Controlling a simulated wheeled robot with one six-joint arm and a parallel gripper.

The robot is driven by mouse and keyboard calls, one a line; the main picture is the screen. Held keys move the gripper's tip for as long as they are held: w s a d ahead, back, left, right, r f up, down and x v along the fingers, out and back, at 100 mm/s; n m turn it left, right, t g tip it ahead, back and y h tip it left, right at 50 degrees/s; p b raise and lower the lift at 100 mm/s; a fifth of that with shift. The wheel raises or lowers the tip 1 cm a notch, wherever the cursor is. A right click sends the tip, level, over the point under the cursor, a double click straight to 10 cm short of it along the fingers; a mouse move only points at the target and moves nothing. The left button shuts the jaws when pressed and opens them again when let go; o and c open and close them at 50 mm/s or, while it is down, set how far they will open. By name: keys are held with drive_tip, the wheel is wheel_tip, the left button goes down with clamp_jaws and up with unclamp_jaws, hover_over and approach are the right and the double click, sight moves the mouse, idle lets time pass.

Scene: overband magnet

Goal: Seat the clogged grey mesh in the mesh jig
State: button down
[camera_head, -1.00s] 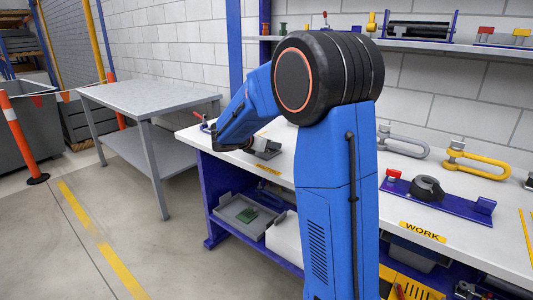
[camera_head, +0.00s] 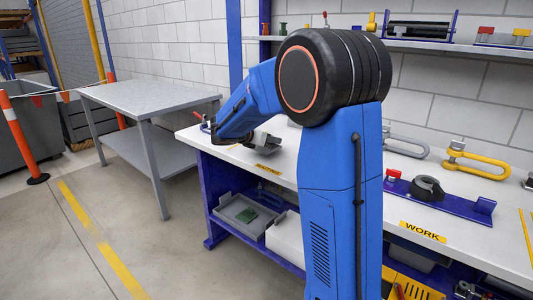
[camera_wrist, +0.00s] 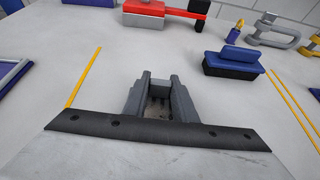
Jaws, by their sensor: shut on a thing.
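My gripper (camera_wrist: 160,86) shows in the wrist view as two dark grey fingers reaching away over the bench. A small grey block sits between their far ends. A light grey, mottled plate (camera_wrist: 150,158) with a black bolted strip along its far edge fills the bottom of this view and covers the finger roots. In the head view my gripper (camera_head: 258,141) is low over the far left of the bench, beside a small dark upright piece (camera_head: 270,151). I cannot make out the mesh jig.
A blue-handled brush (camera_wrist: 233,61) and a red tool (camera_wrist: 165,13) lie farther along the white bench. Shackles (camera_head: 474,163) and a blue fixture (camera_head: 437,195) stand at right. The bench around the fingers is mostly clear. A grey side table (camera_head: 150,98) stands at left.

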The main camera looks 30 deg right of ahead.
drive_tip(key=shift+r, duration=2.4)
